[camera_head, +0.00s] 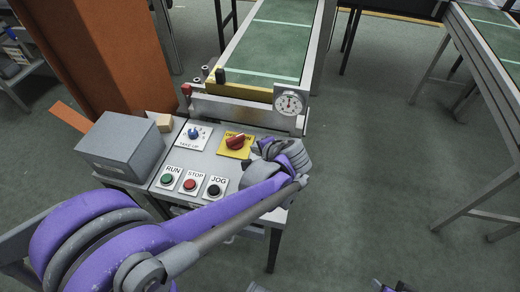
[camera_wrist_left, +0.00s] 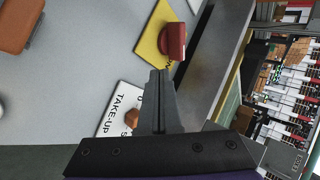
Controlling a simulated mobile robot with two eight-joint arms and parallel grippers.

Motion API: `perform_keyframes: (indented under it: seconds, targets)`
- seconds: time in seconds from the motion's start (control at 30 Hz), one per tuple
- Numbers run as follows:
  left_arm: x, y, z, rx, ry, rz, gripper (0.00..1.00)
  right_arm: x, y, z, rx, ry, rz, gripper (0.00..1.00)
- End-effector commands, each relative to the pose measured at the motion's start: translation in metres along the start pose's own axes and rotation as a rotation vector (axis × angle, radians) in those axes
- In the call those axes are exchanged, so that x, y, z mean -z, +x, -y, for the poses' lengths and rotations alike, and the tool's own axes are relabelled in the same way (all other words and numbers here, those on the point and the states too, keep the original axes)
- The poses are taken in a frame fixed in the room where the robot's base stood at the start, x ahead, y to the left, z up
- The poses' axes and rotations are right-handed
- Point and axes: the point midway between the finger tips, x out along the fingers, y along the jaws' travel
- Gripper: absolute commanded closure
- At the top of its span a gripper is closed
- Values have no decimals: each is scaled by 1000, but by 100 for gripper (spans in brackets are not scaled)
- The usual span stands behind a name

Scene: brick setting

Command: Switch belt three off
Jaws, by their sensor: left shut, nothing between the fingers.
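A control panel (camera_head: 220,165) stands at the near end of a belt. It carries a red rotary knob (camera_head: 238,142) on a yellow plate (camera_head: 231,152) with partly hidden lettering. Below are a green RUN button (camera_head: 167,179), a red STOP button (camera_head: 191,184) and a black JOG button (camera_head: 214,190). My left gripper (camera_head: 262,149) is just right of the red knob, with no contact clearly visible. In the left wrist view its fingers (camera_wrist_left: 160,75) are shut and empty, pointing near the red knob (camera_wrist_left: 173,42).
A blue TAKE-UP knob (camera_head: 193,133) is left of the yellow plate. A grey box (camera_head: 122,148) sits at the panel's left. A round gauge (camera_head: 290,104) stands behind the gripper. The green belt (camera_head: 265,50) runs away behind; an orange post (camera_head: 100,50) stands left. Open floor lies right.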

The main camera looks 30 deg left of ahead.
Motion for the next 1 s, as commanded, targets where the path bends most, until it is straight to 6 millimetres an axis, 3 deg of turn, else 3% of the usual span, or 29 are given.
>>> perform_keyframes:
  seconds: [0.2, 0.4, 1.0]
  targets:
    - [-1, 46, 2, 0, -3, 3, 100, -3, 4, 0, 0, 0, 2, 50]
    - [0, 64, 22, 0, -2, 1, 100, -1, 2, 0, 0, 0, 1, 50]
    - [1, 70, 27, 0, -5, 4, 100, -1, 2, 0, 0, 0, 1, 50]
